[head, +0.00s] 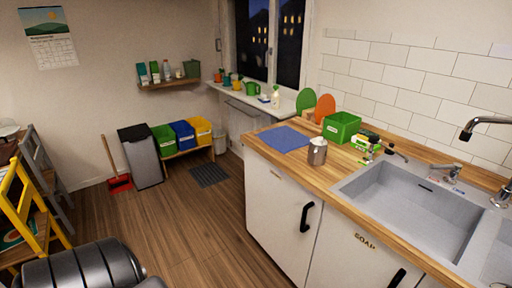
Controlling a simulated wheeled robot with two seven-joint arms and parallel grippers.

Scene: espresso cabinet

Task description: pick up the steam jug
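A small metallic jug (317,151), which looks like the steam jug, stands upright on the wooden counter (268,145). It is near the counter's front edge, between the blue mat and the sink. Neither of my grippers shows in the head view, and nothing is touching the jug.
A blue mat (284,139) lies left of the jug. A green crate (342,127) stands behind it, and a green-and-white item (367,141) is to its right. The grey sink (415,205) is further right. The middle floor is clear.

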